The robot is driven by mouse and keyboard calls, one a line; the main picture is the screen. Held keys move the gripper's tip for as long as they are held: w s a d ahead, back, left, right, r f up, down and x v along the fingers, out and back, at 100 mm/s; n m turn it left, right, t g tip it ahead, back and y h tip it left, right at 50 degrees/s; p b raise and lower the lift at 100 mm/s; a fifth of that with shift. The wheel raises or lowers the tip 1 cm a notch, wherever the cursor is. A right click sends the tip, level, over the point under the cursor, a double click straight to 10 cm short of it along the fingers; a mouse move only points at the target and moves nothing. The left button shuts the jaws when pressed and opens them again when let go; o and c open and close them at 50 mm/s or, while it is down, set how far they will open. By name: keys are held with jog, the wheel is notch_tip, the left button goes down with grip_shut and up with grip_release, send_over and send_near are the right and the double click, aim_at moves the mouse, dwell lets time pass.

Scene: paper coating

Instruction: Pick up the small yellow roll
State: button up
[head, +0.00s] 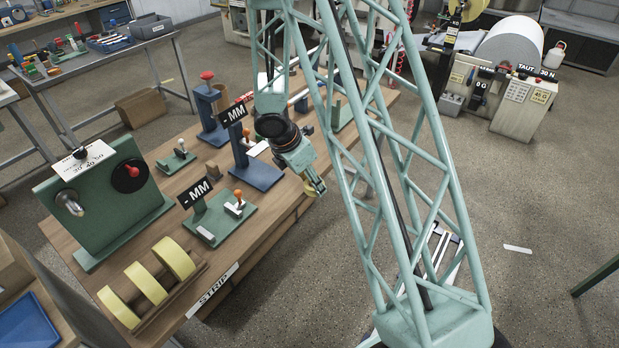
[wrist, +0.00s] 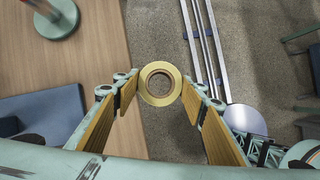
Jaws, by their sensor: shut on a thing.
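The small yellow roll (wrist: 146,96) shows end-on as a pale yellow ring with a brown inner core in the wrist view. My gripper (wrist: 159,88) is shut on it, with the roll between the tips of its two ochre-padded fingers. In the head view my gripper (head: 316,188) points down near the right edge of the wooden table. There the roll is mostly hidden by my gripper, and its height above the table is hard to tell.
Larger yellow rings (head: 145,283) stand in a wooden rack labelled STRIP on the table's (head: 262,228) front end. Gauge stands with MM displays (head: 195,192) and a green machine (head: 105,200) stand left of my gripper. Open floor (head: 530,200) lies to the right.

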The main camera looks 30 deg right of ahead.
jog(key=shift+s+a+r, duration=0.1)
jog(key=shift+s+a, duration=0.05)
jog(key=shift+s, duration=0.45)
jog(key=shift+s+a, duration=0.15)
jog(key=shift+s, duration=0.4)
jog(key=shift+b, duration=0.3)
